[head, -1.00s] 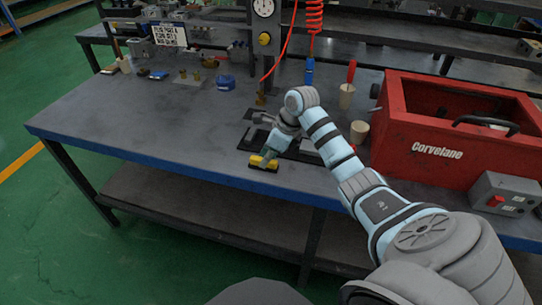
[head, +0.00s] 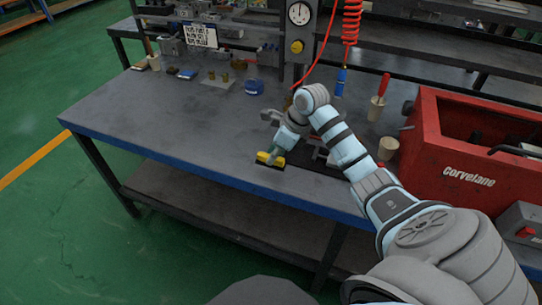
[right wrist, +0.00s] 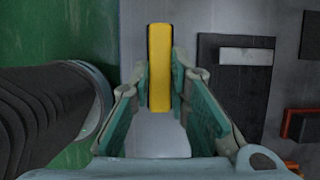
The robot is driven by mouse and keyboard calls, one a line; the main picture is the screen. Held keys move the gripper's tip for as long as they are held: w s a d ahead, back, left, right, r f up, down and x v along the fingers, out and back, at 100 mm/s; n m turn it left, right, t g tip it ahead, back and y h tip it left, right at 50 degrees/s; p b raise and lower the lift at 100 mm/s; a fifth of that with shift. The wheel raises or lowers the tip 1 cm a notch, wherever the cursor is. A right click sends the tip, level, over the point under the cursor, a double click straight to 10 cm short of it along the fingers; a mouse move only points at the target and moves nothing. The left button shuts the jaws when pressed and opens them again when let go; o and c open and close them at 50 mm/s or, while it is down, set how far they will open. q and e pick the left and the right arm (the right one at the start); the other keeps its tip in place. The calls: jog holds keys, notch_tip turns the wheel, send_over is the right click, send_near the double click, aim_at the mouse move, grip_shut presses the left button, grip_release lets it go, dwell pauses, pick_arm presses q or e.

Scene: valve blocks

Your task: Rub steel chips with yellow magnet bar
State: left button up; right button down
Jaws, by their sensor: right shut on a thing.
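The yellow magnet bar (head: 266,156) with a dark underside is at the front part of the grey workbench. In the right wrist view the yellow bar (right wrist: 159,50) stands lengthwise between the two green-padded fingers. My right gripper (head: 274,153) is shut on it from above. The bar is low over the bench top; I cannot tell whether it touches. No steel chips can be made out in either view. My left gripper is not in view.
A black flat piece with a pale label (right wrist: 245,57) lies right of the bar in the wrist view. The red Corvelane box (head: 465,150) stands at the right.

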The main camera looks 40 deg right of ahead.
notch_tip(320, 180, up, 2)
jog(key=shift+r+p, duration=0.1)
jog(key=shift+p, duration=0.5)
jog(key=shift+w+r+p, duration=0.1)
jog(key=shift+r+p, duration=0.75)
jog(key=shift+r, duration=0.4)
